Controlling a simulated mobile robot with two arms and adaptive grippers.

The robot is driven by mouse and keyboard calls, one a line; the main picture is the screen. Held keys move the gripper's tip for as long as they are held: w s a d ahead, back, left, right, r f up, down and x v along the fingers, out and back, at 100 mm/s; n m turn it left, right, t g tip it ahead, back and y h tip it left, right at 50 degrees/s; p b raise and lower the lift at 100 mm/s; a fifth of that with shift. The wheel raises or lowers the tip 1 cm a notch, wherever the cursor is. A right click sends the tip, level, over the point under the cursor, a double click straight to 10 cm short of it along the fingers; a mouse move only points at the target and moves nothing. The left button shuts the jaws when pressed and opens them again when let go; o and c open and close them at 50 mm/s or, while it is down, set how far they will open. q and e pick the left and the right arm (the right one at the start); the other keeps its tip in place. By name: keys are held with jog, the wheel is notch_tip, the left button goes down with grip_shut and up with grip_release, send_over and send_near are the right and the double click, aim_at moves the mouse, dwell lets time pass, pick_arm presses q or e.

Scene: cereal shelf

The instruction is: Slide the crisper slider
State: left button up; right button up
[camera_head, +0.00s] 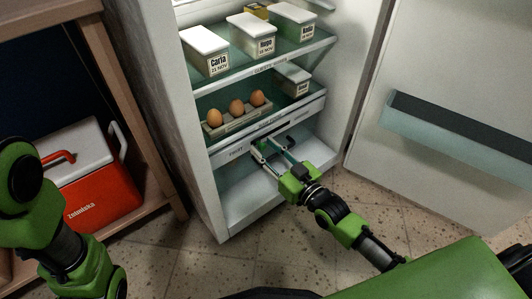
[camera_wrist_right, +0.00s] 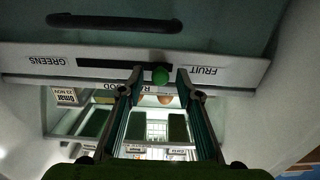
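In the upside-down right wrist view, the knob sits toward the FRUIT end of the slot, away from the GREENS label. My right gripper (camera_wrist_right: 160,80) is open, one fingertip on each side of the knob, with a visible gap to both. In the head view, my right gripper (camera_head: 269,152) reaches to the strip below the egg shelf, and its fingers partly hide the slider area. My left arm shows at the left edge, but its gripper does not show.
Above are an egg tray (camera_head: 238,119) and several labelled white-lidded boxes, such as the Carla box (camera_head: 206,52). The open fridge door (camera_head: 450,75) with its bin stands at the right. A red cooler (camera_head: 92,180) sits in the cabinet at the left.

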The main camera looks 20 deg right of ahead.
grip_shut()
send_near(286, 124)
jog(key=x, duration=0.5)
jog(key=shift+a, duration=0.25)
jog(key=shift+w+d+r, duration=0.1)
jog(key=shift+d+r, duration=0.05)
jog(key=shift+d, duration=0.15)
grip_release()
jog(key=v, duration=1.2)
